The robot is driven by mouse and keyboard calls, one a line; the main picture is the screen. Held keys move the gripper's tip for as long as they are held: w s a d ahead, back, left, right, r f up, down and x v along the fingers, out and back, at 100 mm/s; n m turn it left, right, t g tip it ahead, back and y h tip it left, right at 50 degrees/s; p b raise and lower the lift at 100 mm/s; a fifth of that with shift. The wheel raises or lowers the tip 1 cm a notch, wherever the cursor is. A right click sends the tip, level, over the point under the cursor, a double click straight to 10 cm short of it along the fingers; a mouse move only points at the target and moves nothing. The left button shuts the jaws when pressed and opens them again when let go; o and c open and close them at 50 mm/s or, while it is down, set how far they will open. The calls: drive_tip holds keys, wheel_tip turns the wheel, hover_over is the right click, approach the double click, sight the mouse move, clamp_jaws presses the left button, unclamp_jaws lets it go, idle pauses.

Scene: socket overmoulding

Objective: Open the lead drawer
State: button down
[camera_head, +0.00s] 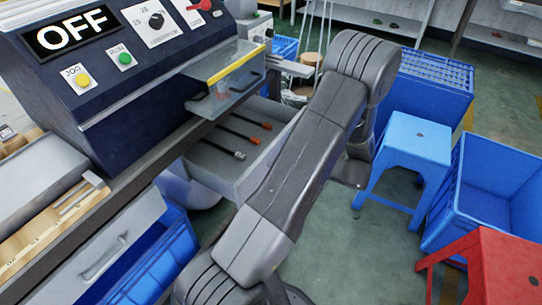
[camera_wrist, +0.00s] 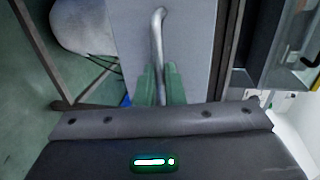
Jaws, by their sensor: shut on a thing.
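The lead drawer (camera_head: 212,176) is a grey drawer under the bench, standing partly out in the head view. Its open top shows several dark leads (camera_head: 238,134) with orange-red and grey ends. My arm hides its right side and front in the head view. In the wrist view, a grey drawer front (camera_wrist: 193,45) carries a curved metal handle (camera_wrist: 158,38). My gripper's green fingers (camera_wrist: 159,84) are shut on the handle's near part. My gripper is hidden in the head view.
A dark machine with an OFF display (camera_head: 70,32) stands on the bench above. Another grey drawer (camera_head: 140,215) is at lower left. A blue stool (camera_head: 415,140), a blue crate (camera_head: 470,195) and a red stool (camera_head: 500,265) stand on the right. Green floor shows between them.

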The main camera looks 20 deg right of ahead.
drive_tip(key=f+b+v, duration=0.1)
drive_tip(key=v, duration=0.5)
drive_tip(key=shift+s+d+f, duration=0.2)
drive_tip(key=shift+s+d, duration=0.15)
drive_tip(key=shift+s, duration=0.05)
drive_tip(key=c, duration=1.5)
unclamp_jaws()
drive_tip(key=shift+c, duration=0.2)
drive_tip(key=p+v, duration=0.1)
drive_tip(key=v, duration=1.2)
drive_tip(key=shift+s+d, duration=0.2)
drive_tip(key=shift+s, duration=0.15)
